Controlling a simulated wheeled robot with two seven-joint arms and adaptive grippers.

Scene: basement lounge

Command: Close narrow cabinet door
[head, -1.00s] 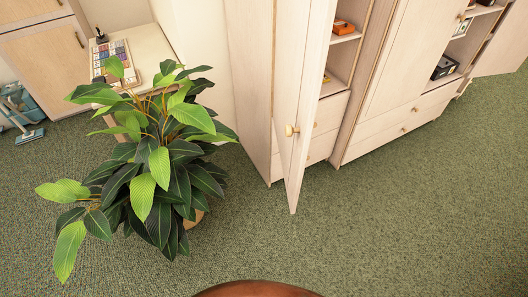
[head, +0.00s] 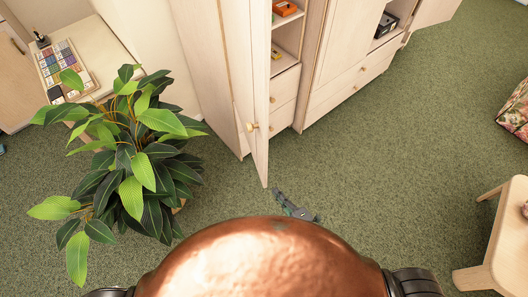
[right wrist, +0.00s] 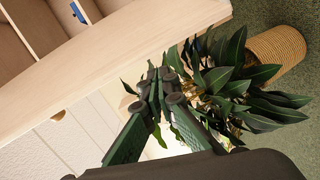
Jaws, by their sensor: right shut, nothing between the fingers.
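The narrow cabinet door (head: 258,85) is pale wood with a round brass knob (head: 252,127). It stands open, swung out from the tall cabinet (head: 208,60), with shelves and drawers showing beside it. My right gripper (head: 283,196) is low over the carpet, just right of and nearer than the door's bottom corner in the head view; I see no clear contact. In the right wrist view its dark fingers (right wrist: 163,82) are shut and empty, with pale wood and plant leaves behind them. My left gripper is not in view.
A large leafy potted plant (head: 130,165) stands left of the door. A side table (head: 85,70) is behind it. A wooden table (head: 500,245) stands at lower right and a floral seat (head: 515,112) at the right edge. Green carpet right of the door is free.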

